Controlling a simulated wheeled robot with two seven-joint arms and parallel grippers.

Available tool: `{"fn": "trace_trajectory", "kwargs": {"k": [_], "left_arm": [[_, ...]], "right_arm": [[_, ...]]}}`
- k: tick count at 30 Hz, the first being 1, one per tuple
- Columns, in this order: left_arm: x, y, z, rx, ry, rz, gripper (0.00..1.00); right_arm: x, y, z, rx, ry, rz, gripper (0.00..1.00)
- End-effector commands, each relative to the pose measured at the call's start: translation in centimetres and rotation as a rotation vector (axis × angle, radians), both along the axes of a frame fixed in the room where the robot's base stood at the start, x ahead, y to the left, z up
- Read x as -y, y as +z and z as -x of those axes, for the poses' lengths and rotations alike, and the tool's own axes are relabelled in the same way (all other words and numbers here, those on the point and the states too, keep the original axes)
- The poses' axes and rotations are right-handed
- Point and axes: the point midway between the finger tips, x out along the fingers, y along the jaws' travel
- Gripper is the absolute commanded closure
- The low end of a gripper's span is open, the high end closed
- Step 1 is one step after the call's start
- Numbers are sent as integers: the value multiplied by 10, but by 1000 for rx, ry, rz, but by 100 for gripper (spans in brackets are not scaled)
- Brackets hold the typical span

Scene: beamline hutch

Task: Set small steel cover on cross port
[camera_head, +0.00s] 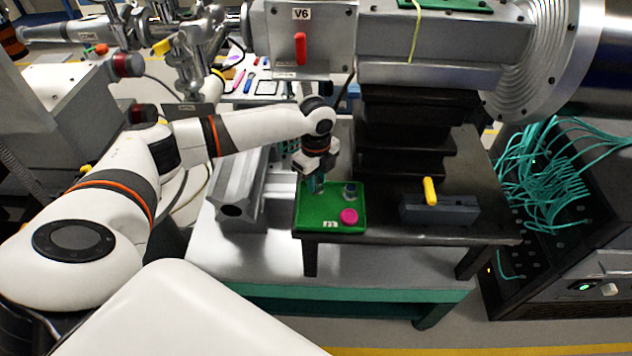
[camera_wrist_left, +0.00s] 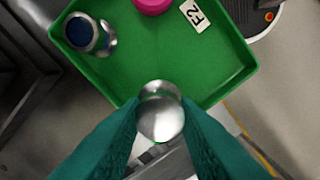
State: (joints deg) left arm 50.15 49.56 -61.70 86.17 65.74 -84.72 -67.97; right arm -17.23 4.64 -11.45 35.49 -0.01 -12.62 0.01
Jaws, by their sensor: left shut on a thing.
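My left gripper (camera_head: 315,184) points down at the left part of a green tray (camera_head: 312,223). In the left wrist view its teal fingers (camera_wrist_left: 161,120) are shut on a small shiny steel piece with a round top, the small steel cover (camera_wrist_left: 160,118). The cover overlaps the tray's near rim in that view; whether it touches the tray I cannot tell. In the head view the cover is hidden or too small to make out. Steel pipework with flanges (camera_head: 188,72) stands at the upper left; I cannot tell which opening is the cross port. My right gripper is out of view.
The tray also holds a pink round piece (camera_head: 349,216) and a steel piece with a blue top (camera_head: 350,190). A dark block with a yellow handle (camera_head: 430,191) sits to the right on the dark table. A large steel chamber (camera_head: 440,40) overhangs the back.

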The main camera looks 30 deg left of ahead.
Motion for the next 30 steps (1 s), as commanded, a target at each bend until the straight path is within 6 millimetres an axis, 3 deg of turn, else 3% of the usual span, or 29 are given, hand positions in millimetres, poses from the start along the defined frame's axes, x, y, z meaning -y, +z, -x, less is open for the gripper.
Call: {"fn": "trace_trajectory", "kwargs": {"k": [1, 4, 7, 21, 22, 24, 26, 30], "left_arm": [[-5, 2, -8, 2, 4, -1, 95], [-4, -16, -6, -3, 1, 0, 95], [-4, -22, -6, -2, 1, 0, 95], [-4, -35, -6, 1, 1, -1, 95], [-4, -35, -6, 1, 1, -1, 70], [-4, -34, -6, 1, 1, -1, 58], [-4, -34, -6, 1, 1, -1, 51], [-4, -34, -6, 1, 1, -1, 51]], "right_arm": [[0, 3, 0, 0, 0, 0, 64], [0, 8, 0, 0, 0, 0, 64], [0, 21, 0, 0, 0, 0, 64], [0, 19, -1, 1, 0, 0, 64], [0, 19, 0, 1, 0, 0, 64], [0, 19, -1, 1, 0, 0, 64], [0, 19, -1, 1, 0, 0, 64], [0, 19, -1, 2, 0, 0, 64]]}}
